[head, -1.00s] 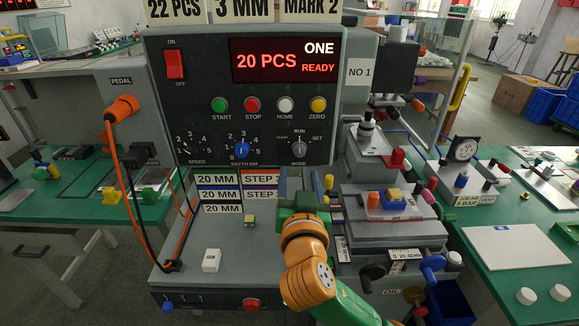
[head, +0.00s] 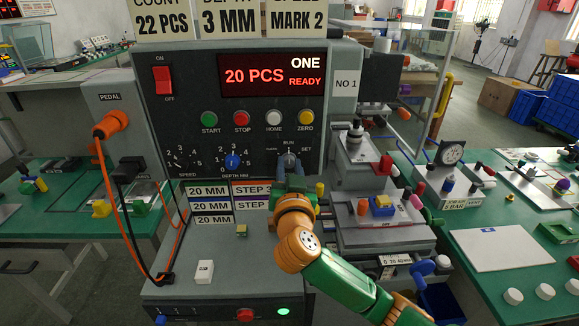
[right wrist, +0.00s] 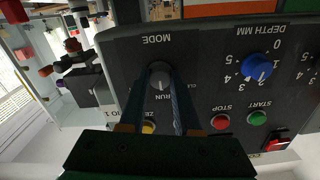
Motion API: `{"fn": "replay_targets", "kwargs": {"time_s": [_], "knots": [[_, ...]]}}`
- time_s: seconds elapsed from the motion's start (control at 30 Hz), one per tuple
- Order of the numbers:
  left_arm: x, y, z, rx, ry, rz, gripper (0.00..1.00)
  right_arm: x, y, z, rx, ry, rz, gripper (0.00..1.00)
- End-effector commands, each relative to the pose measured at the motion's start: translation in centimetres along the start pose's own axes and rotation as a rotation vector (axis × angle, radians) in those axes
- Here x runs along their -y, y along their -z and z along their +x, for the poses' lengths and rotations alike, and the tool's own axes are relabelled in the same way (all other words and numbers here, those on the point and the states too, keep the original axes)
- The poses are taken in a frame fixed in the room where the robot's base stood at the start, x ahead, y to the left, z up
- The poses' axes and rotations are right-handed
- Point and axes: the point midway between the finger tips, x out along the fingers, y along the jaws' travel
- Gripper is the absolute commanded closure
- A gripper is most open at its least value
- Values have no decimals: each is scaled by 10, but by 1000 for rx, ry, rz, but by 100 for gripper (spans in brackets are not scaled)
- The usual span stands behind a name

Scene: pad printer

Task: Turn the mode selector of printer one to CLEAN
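The mode selector (head: 289,161) is a small grey knob at the lower right of printer one's dark control panel (head: 190,115). RUN is printed above it, SET to its right and a small, blurred label to its left. In the right wrist view the knob (right wrist: 160,79) appears upside down, its pale mark towards RUN. My right gripper (head: 289,174) is just in front of the knob. In the right wrist view its two fingers (right wrist: 161,88) stand apart, one on each side of the knob; I cannot tell whether they touch it. My left gripper is not in view.
The blue depth knob (head: 233,161) and speed knob (head: 182,163) are left of the selector. The start (head: 209,118), stop (head: 242,118), home (head: 273,118) and zero (head: 305,118) buttons are above. The display (head: 272,75) reads 20 PCS, ONE, READY. The printing unit (head: 375,205) stands at right.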

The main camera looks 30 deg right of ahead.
Motion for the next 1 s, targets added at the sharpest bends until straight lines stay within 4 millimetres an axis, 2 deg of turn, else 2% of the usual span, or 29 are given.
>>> {"fn": "replay_targets", "kwargs": {"time_s": [0.27, 0.47, 1.0], "knots": [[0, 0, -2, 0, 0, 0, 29, 0, 0, 0, 1, -1, -25, 100], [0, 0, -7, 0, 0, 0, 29, 0, 1, 0, 2, -2, -124, 100], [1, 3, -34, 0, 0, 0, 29, 0, 2, 0, 4, -2, -616, 100]]}}
